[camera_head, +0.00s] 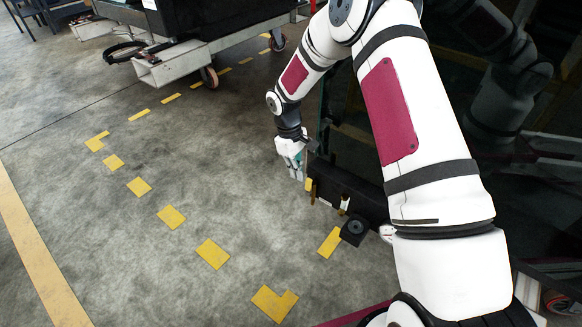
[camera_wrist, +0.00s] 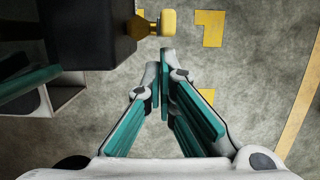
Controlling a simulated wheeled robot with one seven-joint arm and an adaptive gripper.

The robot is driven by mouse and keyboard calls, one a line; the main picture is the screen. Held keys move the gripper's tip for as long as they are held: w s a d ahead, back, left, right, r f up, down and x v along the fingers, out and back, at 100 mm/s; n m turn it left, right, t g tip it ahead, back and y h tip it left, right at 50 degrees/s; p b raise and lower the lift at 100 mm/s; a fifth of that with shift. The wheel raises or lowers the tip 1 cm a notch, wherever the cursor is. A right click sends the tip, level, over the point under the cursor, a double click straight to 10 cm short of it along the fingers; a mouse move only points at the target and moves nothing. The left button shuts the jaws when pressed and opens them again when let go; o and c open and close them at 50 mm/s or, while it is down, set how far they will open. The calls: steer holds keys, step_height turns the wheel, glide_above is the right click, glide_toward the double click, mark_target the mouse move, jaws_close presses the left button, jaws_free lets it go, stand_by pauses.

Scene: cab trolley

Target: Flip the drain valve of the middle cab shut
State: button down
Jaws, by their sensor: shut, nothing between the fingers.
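A drain valve with a yellow handle (camera_wrist: 168,22) and a brass-coloured stem sticks out from the side of a dark box (camera_wrist: 92,35) in the wrist view. My gripper (camera_wrist: 167,72) is shut and empty, its teal-padded fingertips close together just below the yellow handle in that view, with a small visible gap. In the head view my gripper (camera_head: 297,172) hangs beside the left end of a low black unit (camera_head: 362,194). A small yellow part (camera_head: 309,184) shows there next to the fingertips. Which cab this is, and much of the unit behind my arm, cannot be told.
Yellow floor marks (camera_head: 212,253) run across open grey floor to the left. A dark trolley (camera_head: 205,22) on castors stands at the back. A dark glossy surface (camera_head: 480,60) lies behind my arm on the right.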

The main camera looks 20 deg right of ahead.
steer(key=shift+s+d, duration=0.2)
stand_by(0.4)
steer(key=shift+s+r+t, duration=0.1)
steer(key=shift+s+t, duration=0.05)
steer(key=shift+t, duration=0.25)
